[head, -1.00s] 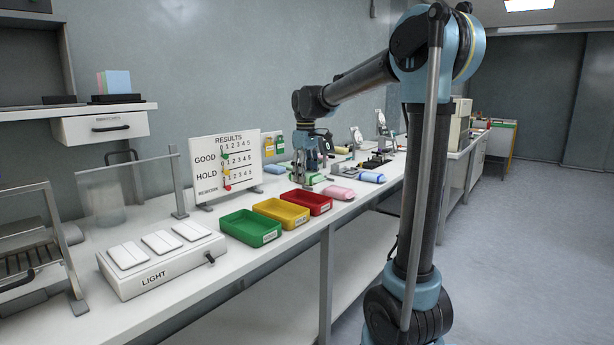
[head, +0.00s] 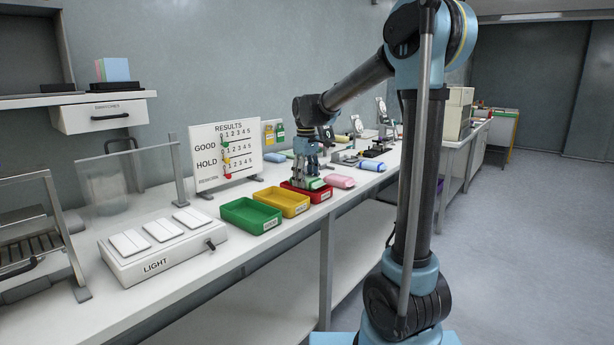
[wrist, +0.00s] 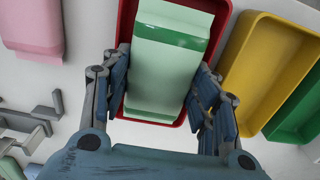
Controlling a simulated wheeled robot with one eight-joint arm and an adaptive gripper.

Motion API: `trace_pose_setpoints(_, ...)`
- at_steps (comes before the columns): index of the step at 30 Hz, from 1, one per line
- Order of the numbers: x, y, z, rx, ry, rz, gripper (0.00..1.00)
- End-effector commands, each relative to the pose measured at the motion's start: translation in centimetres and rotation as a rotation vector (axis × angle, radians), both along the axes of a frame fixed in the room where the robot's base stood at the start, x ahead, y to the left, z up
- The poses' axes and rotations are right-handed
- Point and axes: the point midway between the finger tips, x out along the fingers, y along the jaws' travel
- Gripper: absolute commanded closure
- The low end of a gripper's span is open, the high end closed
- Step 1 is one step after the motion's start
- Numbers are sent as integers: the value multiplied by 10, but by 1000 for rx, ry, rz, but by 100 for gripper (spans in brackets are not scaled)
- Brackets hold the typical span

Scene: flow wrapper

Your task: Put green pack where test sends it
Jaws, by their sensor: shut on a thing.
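The green pack (wrist: 168,70) is pale green with a darker green band near its far end. My gripper (head: 313,178) is shut on it, with one finger on each long side in the wrist view. The pack also shows under my fingers in the head view (head: 313,184). It is over the red tray (head: 322,195), whose rim shows around the pack in the wrist view (wrist: 125,22). I cannot tell whether it touches the tray floor. The results board (head: 227,154) has GOOD, HOLD and a lowest row, with green, yellow and red pegs near its left side.
The yellow tray (head: 282,202) and green tray (head: 251,216) stand left of the red one. A pink pack (head: 340,181) and a blue pack (head: 371,165) lie to the right. The light box (head: 163,244) is at the front left. Bench instruments stand farther back.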

Motion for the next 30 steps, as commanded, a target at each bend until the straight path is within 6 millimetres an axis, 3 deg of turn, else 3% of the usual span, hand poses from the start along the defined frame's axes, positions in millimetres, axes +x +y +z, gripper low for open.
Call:
trace_pose_setpoints(10, 0, 0, -2, 0, 0, 0, 73)
trace_pose_setpoints(11, 0, 0, -2, 0, 0, 0, 41)
trace_pose_setpoints(13, 0, 0, -2, 0, 0, 0, 25)
trace_pose_setpoints(14, 0, 0, -2, 0, 0, 0, 22)
trace_pose_setpoints(25, 0, 0, -1, 0, 0, 0, 22)
trace_pose_setpoints(30, 0, 0, 11, 0, 0, 0, 22)
